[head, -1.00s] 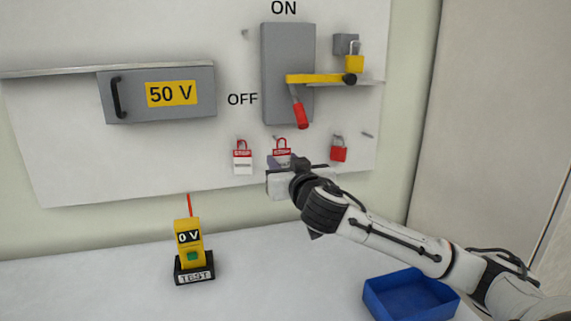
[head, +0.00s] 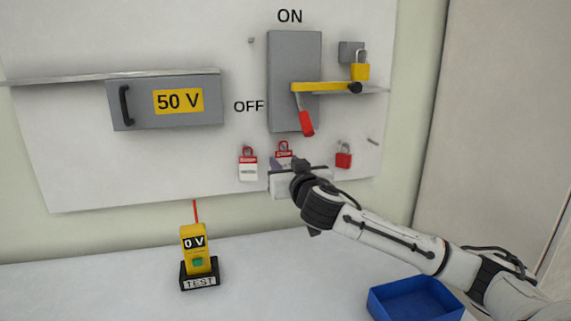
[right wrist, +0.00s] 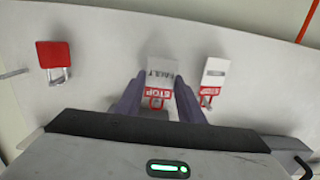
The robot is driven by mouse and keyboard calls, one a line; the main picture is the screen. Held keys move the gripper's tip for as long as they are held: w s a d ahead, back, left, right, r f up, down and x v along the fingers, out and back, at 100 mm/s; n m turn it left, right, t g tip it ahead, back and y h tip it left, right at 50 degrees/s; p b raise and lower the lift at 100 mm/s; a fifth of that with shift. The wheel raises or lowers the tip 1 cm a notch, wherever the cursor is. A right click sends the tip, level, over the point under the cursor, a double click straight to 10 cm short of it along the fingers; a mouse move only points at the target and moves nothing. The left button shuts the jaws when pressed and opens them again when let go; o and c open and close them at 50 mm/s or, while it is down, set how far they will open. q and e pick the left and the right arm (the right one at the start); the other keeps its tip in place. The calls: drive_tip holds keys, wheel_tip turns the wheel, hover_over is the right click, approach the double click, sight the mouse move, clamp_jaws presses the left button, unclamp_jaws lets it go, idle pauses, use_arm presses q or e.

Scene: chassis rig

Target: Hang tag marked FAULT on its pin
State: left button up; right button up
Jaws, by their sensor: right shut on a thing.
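The FAULT tag (right wrist: 161,72) is white with a red STOP top and a red loop. It shows upside down in the right wrist view, between the fingers of my right gripper (right wrist: 158,98). My right gripper is shut on it. In the head view the tag's red top (head: 284,151) shows above my right gripper (head: 284,164), in front of the board below the lever switch; its lower part is hidden. I cannot tell whether its loop is around a pin. Bare pins show at the board's right (head: 373,141) and top (head: 251,40). My left gripper is out of view.
A second STOP tag (head: 248,164) hangs to the left and a red padlock (head: 344,156) to the right. The red lever handle (head: 306,123) is just above. A tester (head: 195,250) and a blue tray (head: 415,300) stand on the table.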

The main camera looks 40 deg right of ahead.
drive_tip(key=shift+v, duration=1.1)
drive_tip(key=shift+b+v, duration=0.8)
drive_tip(key=shift+v, duration=2.1)
drive_tip(key=shift+s+f, duration=0.1)
drive_tip(key=shift+s, duration=0.05)
